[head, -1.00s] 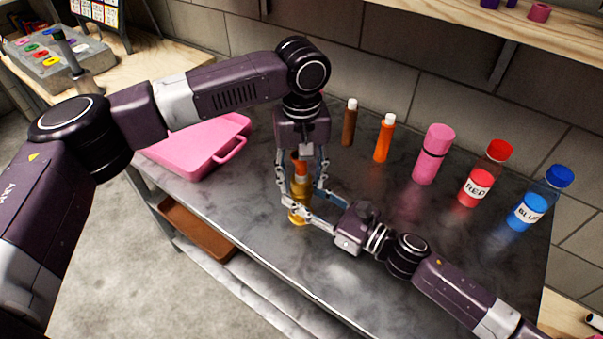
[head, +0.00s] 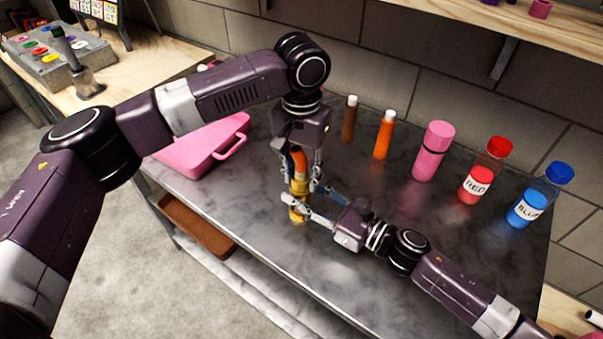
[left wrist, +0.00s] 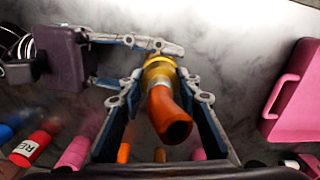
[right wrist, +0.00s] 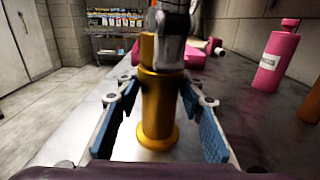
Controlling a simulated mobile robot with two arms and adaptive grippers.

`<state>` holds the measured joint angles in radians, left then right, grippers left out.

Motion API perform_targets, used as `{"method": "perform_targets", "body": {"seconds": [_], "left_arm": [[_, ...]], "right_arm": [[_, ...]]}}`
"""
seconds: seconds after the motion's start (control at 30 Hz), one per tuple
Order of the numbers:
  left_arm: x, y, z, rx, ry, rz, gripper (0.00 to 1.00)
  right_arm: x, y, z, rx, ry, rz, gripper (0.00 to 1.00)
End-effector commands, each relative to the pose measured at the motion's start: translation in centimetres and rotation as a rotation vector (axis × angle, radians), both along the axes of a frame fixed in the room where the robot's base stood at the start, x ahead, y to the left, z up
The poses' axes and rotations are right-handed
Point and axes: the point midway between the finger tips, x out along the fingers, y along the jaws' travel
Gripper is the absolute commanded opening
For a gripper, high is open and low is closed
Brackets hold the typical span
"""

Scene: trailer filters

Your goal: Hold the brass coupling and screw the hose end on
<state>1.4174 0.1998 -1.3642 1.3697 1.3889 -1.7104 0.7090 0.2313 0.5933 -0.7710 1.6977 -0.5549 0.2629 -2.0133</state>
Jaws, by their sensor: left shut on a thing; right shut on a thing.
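The brass coupling (right wrist: 157,112) stands upright on the grey table, its round flange at the bottom. My right gripper (head: 299,205) comes in from the right and is shut on it; both fingers flank it in the right wrist view. The orange hose end (head: 299,160) is above the coupling, in line with it. It also shows in the left wrist view (left wrist: 168,115), with brass directly below it. My left gripper (head: 300,186) points down from above and is shut on the hose end. The exact joint between hose end and coupling is hidden by the fingers.
A pink case (head: 205,145) lies to the left. Behind stand a brown tube (head: 349,122), an orange tube (head: 383,137), a pink bottle (head: 433,153), a red-labelled bottle (head: 480,175) and a blue-labelled bottle (head: 532,205). The table front (head: 300,275) is clear.

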Motion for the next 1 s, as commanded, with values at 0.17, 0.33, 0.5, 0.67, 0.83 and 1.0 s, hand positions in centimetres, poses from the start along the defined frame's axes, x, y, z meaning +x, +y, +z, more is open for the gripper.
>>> {"method": "perform_targets", "body": {"seconds": [0.17,0.33,0.5,0.67,0.83,1.0], "left_arm": [[0.02,0.07,-0.05,0.001,0.0,-0.292,0.02],[0.02,0.1,-0.08,0.001,0.001,-0.577,0.02],[0.05,0.09,-0.08,0.0,0.0,-0.862,0.02],[0.08,0.12,-0.1,0.002,0.0,-1.125,0.02],[0.12,0.13,-0.07,0.001,0.0,-1.258,0.02],[0.13,0.14,-0.07,0.001,0.0,-1.255,0.4]], "right_arm": [[0.03,-0.02,0.04,-0.001,-0.001,-0.001,0.0],[0.04,-0.03,0.03,-0.001,-0.001,-0.001,0.0],[0.03,-0.04,0.03,0.0,0.0,-0.001,0.0],[0.03,-0.03,0.03,0.0,0.0,0.0,0.0],[0.02,-0.03,0.03,0.0,0.0,0.0,0.0],[0.01,-0.03,0.03,0.0,0.0,0.0,0.0]]}}
